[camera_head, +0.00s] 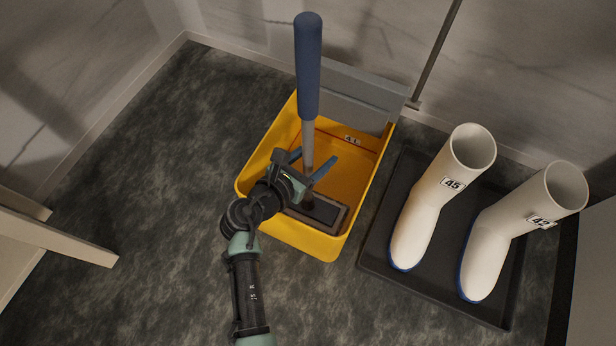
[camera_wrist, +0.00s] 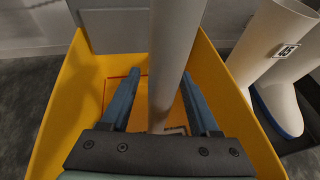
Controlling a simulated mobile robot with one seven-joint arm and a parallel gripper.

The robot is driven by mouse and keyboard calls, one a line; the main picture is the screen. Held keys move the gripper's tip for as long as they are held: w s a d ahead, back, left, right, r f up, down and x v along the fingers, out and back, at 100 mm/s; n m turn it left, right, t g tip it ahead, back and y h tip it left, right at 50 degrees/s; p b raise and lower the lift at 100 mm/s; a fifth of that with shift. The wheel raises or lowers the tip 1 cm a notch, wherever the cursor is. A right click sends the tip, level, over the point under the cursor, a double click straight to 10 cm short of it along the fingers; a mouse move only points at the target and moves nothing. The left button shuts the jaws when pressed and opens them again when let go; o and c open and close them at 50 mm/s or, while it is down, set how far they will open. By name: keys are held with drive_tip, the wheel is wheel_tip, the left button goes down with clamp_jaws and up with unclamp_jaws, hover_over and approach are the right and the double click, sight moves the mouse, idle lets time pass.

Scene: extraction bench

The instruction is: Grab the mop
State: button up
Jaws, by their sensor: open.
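The mop (camera_head: 308,68) stands upright in the yellow bucket (camera_head: 263,155), with a blue grip at its top and a grey pole below. Its flat dark head seems to rest in the bottom of the bucket, partly hidden by my gripper (camera_head: 307,162). My gripper is open, low on the pole, with one blue finger on each side of it. In the wrist view, the mop pole (camera_wrist: 172,60) runs between the two spread fingers of my gripper (camera_wrist: 160,82). Whether either finger touches the pole, I cannot tell.
A grey wringer (camera_head: 350,92) sits at the bucket's back edge. White boots marked 45 (camera_head: 428,205) and 42 (camera_head: 505,235) stand on a black tray (camera_head: 400,275) at right. A thin grey rod (camera_head: 435,55) rises behind. Floor (camera_head: 140,180) is clear at left.

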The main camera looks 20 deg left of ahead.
clamp_jaws()
idle(1.3)
drive_tip(key=shift+r, duration=0.2)
